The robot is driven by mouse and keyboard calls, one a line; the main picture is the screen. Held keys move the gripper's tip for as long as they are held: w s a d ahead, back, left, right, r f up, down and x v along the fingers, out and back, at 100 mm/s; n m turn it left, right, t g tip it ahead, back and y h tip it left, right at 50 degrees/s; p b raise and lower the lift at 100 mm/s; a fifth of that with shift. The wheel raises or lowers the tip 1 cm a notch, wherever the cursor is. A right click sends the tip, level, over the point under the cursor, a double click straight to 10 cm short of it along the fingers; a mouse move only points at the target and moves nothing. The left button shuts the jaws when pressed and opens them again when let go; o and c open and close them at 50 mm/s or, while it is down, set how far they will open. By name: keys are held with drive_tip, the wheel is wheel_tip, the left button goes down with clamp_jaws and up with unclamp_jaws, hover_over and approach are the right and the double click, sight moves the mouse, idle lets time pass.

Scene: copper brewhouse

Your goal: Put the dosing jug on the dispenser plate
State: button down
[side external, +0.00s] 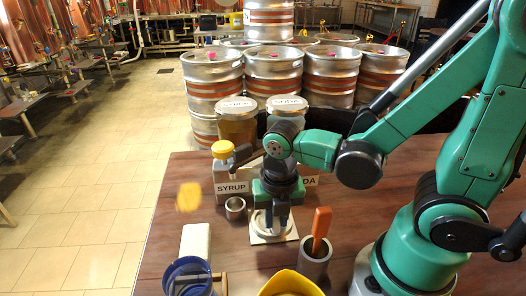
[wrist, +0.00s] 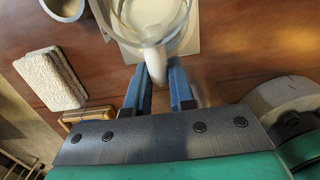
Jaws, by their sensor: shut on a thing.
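The dosing jug (wrist: 152,56) looks pale and clear, with a round rim and a handle toward me in the wrist view. My gripper (wrist: 159,76) is shut on its handle. The white square dispenser plate (wrist: 188,46) shows beneath the jug. In the side external view my gripper (side external: 276,224) points down over the plate (side external: 291,237), and the jug is mostly hidden behind the fingers. The jug is over the plate, at or very near its surface; I cannot tell whether it touches.
A grey cylinder (side external: 315,268) holding an orange-handled tool stands close right of the plate. A small steel cup (side external: 235,212) is left, with a pale block (side external: 195,241) and a blue mug (side external: 187,279) nearer. Syrup and soda jars stand behind. A blurred yellow thing (side external: 188,197) shows left.

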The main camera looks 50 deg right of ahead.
drive_tip(key=c, duration=0.7)
unclamp_jaws()
drive_tip(key=shift+o, duration=0.2)
drive_tip(key=shift+r, duration=0.1)
drive_tip(key=shift+s+a+r, duration=0.15)
drive_tip(key=shift+r, duration=2.55)
drive_tip(key=m, duration=0.2)
drive_tip(key=m+t, duration=0.1)
drive_tip(key=m, duration=0.1)
drive_tip(key=w+m, duration=0.1)
drive_tip(key=m, duration=0.1)
drive_tip(key=shift+w+d+r+y, duration=0.1)
drive_tip(key=shift+d+r+y, duration=0.2)
drive_tip(key=shift+r, duration=0.05)
drive_tip(key=w+r+m+t, duration=0.1)
drive_tip(key=m, duration=0.6)
drive_tip(key=w+d+r+m+t, duration=0.1)
drive_tip(key=m+t, duration=0.1)
drive_tip(key=m, duration=0.5)
drive_tip(key=w+d+r+m+t, duration=0.1)
drive_tip(key=m+t, duration=0.1)
drive_tip(key=m, duration=0.5)
drive_tip(key=shift+w+d+r, duration=0.2)
drive_tip(key=shift+w, duration=0.05)
